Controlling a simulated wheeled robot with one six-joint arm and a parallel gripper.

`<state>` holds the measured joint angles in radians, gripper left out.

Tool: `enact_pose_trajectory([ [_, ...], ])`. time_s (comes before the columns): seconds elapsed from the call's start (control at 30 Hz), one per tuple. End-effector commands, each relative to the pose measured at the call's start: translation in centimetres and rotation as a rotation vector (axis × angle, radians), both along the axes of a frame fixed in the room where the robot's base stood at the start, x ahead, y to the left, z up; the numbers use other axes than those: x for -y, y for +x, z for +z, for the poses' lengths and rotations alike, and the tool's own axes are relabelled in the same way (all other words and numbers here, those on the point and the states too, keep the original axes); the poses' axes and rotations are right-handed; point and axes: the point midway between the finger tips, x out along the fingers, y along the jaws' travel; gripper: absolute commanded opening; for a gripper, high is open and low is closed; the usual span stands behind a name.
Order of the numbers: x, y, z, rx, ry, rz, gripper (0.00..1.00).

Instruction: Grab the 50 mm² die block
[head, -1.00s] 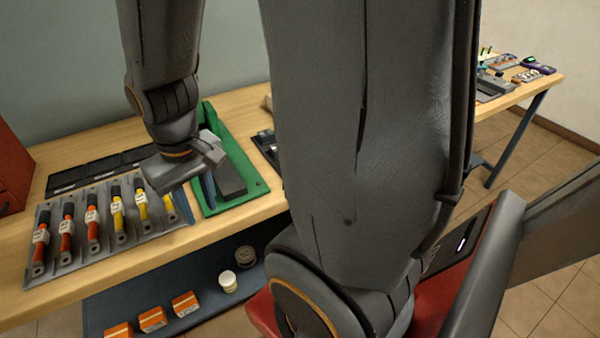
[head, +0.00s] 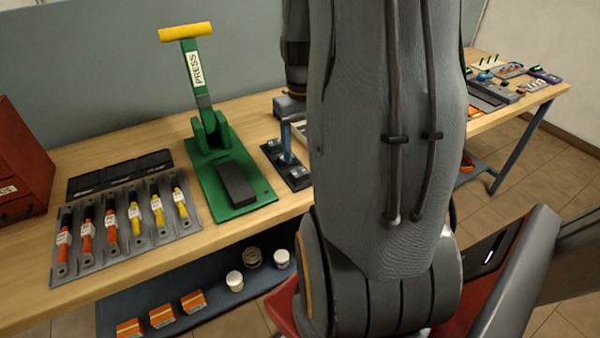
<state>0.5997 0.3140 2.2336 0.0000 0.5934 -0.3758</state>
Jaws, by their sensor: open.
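A dark die rack (head: 299,184) lies on the bench just right of the green press, holding small grey die blocks (head: 296,172). Their size marks are too small to read, so I cannot tell which is the 50 mm² one. My gripper (head: 288,145) is over this rack, with a blue finger pointing down among the blocks. It is open; whether a block is between its fingers cannot be seen. My arm hides the right side of the gripper and part of the rack.
The green press (head: 212,190) with a raised yellow handle stands close left of the gripper. A grey cable tray (head: 175,232) lies further left, beside a red cabinet (head: 22,165). Boxes (head: 162,316) and jars (head: 235,281) sit on the lower shelf.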

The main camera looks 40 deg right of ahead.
Motion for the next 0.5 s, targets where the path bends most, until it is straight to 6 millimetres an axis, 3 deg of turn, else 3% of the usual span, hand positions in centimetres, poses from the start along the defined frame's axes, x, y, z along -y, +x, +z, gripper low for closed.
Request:
enact_pose_trajectory([
  [0.5,-0.4,0.6,-4.5,-0.004,0.003,0.003,0.56],
])
